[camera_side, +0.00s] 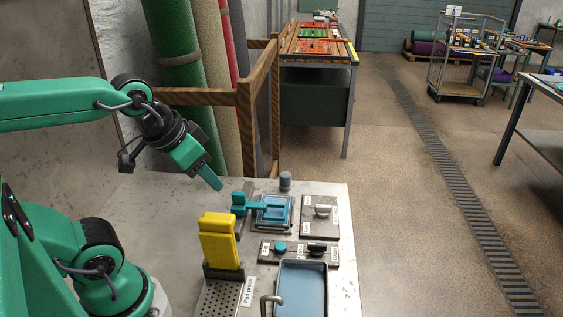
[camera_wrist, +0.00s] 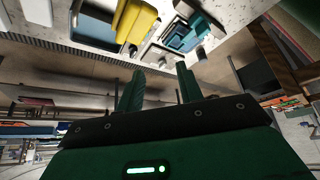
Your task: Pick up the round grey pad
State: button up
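My gripper (camera_side: 213,180) hangs above the back left of the steel table in the side view, pointing down to the right. In the wrist view its two green fingers (camera_wrist: 160,80) stand apart with nothing between them. A small pale grey round-looking piece (camera_side: 322,210) sits on a labelled plate (camera_side: 319,229) at the table's right; it may be the round grey pad, but it is too small to be sure. A grey cylinder (camera_side: 285,179) stands at the back edge. My gripper is left of both and touches neither.
A teal-handled tool (camera_side: 262,207) lies over a blue tray (camera_side: 273,224). A tall yellow press (camera_side: 219,240) stands in front of them. A labelled holder carries a teal round piece (camera_side: 280,247) and a black piece (camera_side: 317,248). A blue-grey basin (camera_side: 302,290) lies at the front.

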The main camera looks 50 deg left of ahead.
jog(key=o, duration=0.5)
